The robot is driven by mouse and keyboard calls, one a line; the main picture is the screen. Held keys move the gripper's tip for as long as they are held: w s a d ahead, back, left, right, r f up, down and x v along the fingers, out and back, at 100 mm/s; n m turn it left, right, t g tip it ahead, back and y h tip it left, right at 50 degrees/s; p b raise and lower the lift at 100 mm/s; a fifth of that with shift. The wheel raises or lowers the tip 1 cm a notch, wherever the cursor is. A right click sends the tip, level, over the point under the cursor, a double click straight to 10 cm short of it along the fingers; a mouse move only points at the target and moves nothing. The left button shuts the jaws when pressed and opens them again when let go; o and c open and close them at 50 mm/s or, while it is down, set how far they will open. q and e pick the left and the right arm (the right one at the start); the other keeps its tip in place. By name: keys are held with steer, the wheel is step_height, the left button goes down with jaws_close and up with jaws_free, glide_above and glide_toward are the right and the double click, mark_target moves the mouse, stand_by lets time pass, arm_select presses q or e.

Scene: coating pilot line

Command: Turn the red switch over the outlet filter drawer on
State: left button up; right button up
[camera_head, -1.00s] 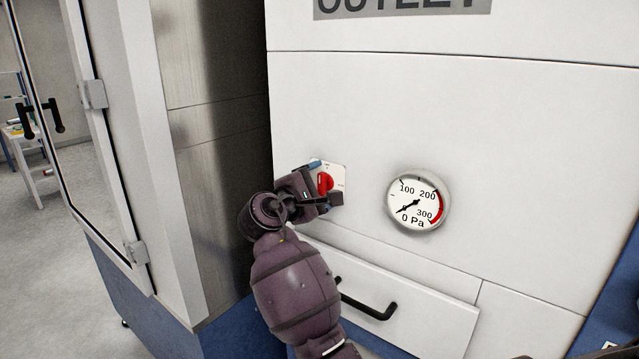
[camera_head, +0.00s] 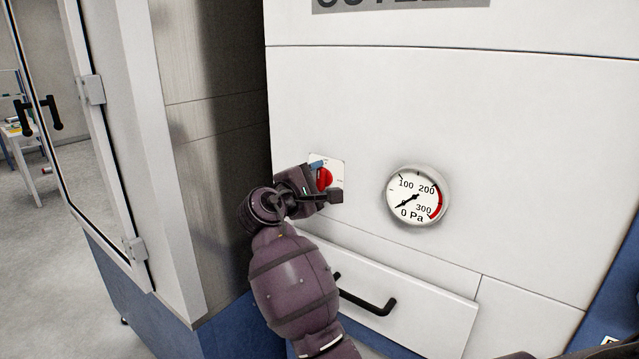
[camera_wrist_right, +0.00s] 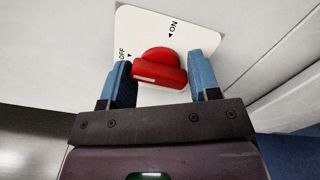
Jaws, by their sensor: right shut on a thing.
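The red switch (camera_head: 325,179) sits on a white plate (camera_head: 338,165) on the cabinet front, up and left of the gauge. It also shows in the right wrist view (camera_wrist_right: 160,66), where the plate is marked OFF at the left and ON at the upper right. The knob's left end, with a white mark, lies near the OFF arrow. My right gripper (camera_head: 326,180) is shut on the knob, its blue-tipped fingers (camera_wrist_right: 163,80) on either side of it. My left gripper is not in view.
A round pressure gauge (camera_head: 417,195) is right of the switch, its needle near 0 Pa. The drawer has a black handle (camera_head: 367,302). A glazed door frame (camera_head: 115,150) stands at the left. The cabinet front around the switch is otherwise flat and clear.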

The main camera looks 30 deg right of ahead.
steer(key=shift+f+m+b, duration=0.25)
steer(key=shift+m+b, duration=0.6)
steer(key=shift+m, duration=0.15)
steer(key=shift+m+b, duration=0.8)
steer(key=shift+m, duration=0.2)
steer(key=shift+m+b, duration=1.1)
steer(key=shift+m, duration=0.2)
steer(key=shift+m+b, duration=0.55)
steer(key=shift+m, duration=0.25)
steer(key=shift+r, duration=0.15)
